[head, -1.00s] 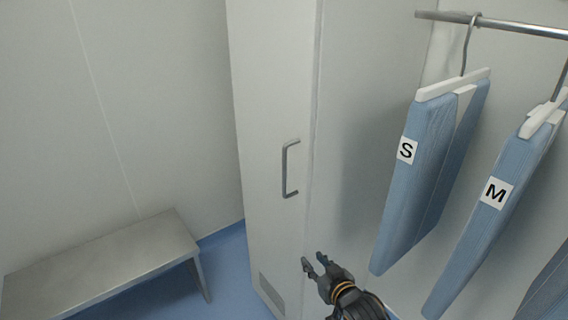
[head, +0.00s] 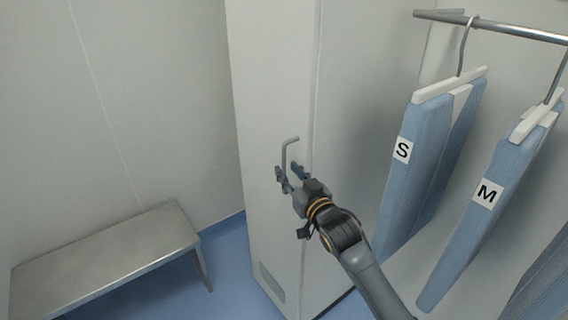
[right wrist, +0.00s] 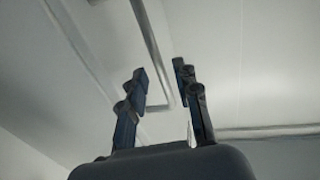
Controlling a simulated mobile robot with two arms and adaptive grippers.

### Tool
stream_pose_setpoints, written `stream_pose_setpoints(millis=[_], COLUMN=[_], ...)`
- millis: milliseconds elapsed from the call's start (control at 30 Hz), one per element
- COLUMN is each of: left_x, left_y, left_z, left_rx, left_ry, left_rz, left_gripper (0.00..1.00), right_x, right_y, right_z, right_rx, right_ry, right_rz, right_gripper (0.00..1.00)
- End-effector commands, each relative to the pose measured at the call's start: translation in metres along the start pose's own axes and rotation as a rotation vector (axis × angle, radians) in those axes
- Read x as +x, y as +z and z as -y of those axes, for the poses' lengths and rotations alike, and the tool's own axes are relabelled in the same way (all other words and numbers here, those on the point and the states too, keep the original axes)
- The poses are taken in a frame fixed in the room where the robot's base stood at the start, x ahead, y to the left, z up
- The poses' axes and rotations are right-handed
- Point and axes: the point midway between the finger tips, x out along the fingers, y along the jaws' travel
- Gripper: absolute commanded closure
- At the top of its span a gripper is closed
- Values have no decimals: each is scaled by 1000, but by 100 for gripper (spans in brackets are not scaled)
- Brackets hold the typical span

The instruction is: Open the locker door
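The locker door (head: 262,110) is a tall, pale, narrow panel that stands shut in the head view. Its grey bar handle (head: 285,153) is upright near the door's right edge. My right gripper (head: 288,177) is open at the lower part of the handle and hides its bottom end in the head view. In the right wrist view the handle (right wrist: 152,50) runs down between the two spread fingers of the right gripper (right wrist: 162,82). The fingers look apart from the bar. My left gripper is in neither view.
Blue garments marked S (head: 425,160) and M (head: 487,195) hang from a metal rail (head: 500,27) to the right of the locker, close to my right arm. A metal bench (head: 105,262) stands at the lower left. Blue floor (head: 232,262) shows between bench and locker.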

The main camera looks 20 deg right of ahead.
Motion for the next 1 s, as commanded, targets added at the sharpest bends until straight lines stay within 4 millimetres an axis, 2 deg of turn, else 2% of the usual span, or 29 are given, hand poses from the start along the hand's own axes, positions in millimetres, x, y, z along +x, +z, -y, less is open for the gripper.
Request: stream_pose_setpoints(millis=[100, 233, 600, 667, 767, 1000], left_x=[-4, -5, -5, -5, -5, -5], left_y=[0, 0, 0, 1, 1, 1], left_z=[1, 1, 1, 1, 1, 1], left_rx=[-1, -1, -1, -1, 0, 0], left_ry=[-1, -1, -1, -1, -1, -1], left_rz=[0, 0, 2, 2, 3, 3], left_gripper=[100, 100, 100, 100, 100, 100], right_x=[17, 28, 32, 32, 32, 32], right_y=[-1, 0, 0, 0, 0, 0], right_z=[0, 0, 0, 0, 0, 0], right_rx=[0, -1, -1, -1, -1, -1], right_ry=[0, 0, 0, 0, 0, 0], right_rz=[-1, 1, 0, 0, 0, 0], right_gripper=[68, 68, 68, 79, 99, 100])
